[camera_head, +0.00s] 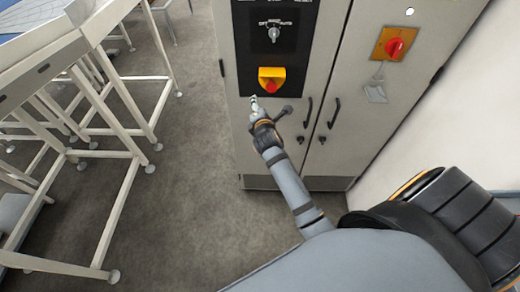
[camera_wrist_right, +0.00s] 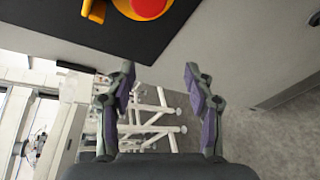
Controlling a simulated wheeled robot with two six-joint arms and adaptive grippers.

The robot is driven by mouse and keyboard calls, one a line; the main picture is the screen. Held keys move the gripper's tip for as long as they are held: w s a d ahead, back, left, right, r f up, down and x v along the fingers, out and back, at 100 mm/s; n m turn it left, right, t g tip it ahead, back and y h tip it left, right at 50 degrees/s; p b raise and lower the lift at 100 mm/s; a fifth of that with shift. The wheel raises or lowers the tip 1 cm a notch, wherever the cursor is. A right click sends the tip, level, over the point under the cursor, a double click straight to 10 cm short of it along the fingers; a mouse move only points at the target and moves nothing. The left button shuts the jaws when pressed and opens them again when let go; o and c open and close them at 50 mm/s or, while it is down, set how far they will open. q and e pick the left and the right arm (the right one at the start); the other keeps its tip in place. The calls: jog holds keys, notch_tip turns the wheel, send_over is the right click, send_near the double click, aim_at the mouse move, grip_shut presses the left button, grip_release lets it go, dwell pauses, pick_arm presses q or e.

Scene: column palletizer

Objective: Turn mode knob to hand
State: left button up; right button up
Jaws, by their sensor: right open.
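The mode knob (camera_head: 273,34) is a small grey rotary switch on the black panel of the grey cabinet in the head view. Small white lettering around it seems to read OFF on the left and AUTO on the right. Which mark it points to is too small to tell. My right gripper (camera_head: 255,103) is below the knob, near the lower edge of the black panel, apart from the knob. In the right wrist view its two fingers (camera_wrist_right: 160,77) are spread with nothing between them. The knob is not in that view. My left gripper is not in view.
A red button on a yellow housing (camera_head: 271,80) sits between the knob and my right gripper. Cabinet door handles (camera_head: 308,112) are to its right. A red switch on an orange plate (camera_head: 395,47) is further right. White frames (camera_head: 110,130) stand left; the floor between is clear.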

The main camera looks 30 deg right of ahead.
jog(key=s+a+f+m+g+y, duration=0.1)
jog(key=s+f, duration=0.1)
jog(key=f, duration=0.7)
jog(key=s+a+f+m+g+y, duration=0.1)
jog(key=s+f+m, duration=0.1)
jog(key=f, duration=0.7)
jog(key=shift+g+b, duration=0.4)
jog(key=shift+b, duration=0.05)
jog(key=s+f+m+g+y+b, duration=0.1)
jog(key=s+f+m+g, duration=0.15)
jog(key=s+f, duration=0.7)
jog(key=s+f+m+g+y+b, duration=0.15)
jog(key=s+f+m, duration=0.35)
jog(key=f, duration=0.8)
jog(key=s+f+m+g, duration=0.2)
jog(key=s+f+m, duration=0.2)
jog(key=s, duration=1.1)
jog(key=s+d+f+m+g, duration=0.1)
jog(key=s+f+m+g, duration=0.2)
jog(key=s+f, duration=0.7)
jog(key=s+m, duration=0.2)
jog(key=s, duration=0.3)
